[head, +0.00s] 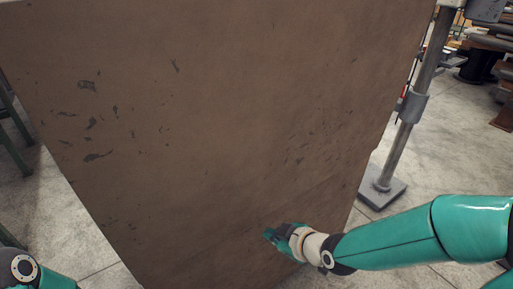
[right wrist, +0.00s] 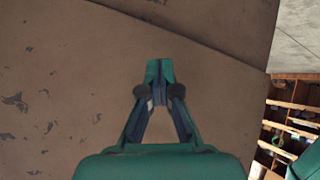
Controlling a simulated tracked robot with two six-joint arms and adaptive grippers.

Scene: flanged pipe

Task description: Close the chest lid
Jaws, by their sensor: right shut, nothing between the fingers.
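A large brown panel with dark scuffs (head: 220,110), which looks like part of the chest, fills most of the head view. I cannot tell whether it is the lid or a wall. It also fills most of the right wrist view (right wrist: 60,60), where a slanting seam crosses it beyond the fingertips. My right gripper (head: 270,235) is in front of the panel's lower right part. Its fingers are together and empty in the right wrist view (right wrist: 160,72); whether they touch the panel is unclear. My left gripper is out of view.
A grey metal post on a square foot (head: 383,187) stands on the concrete floor right of the panel. Dark green metal legs (head: 15,120) show at the left edge. Wooden shelving (right wrist: 295,115) stands at the right in the right wrist view. Some floor is bare at right.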

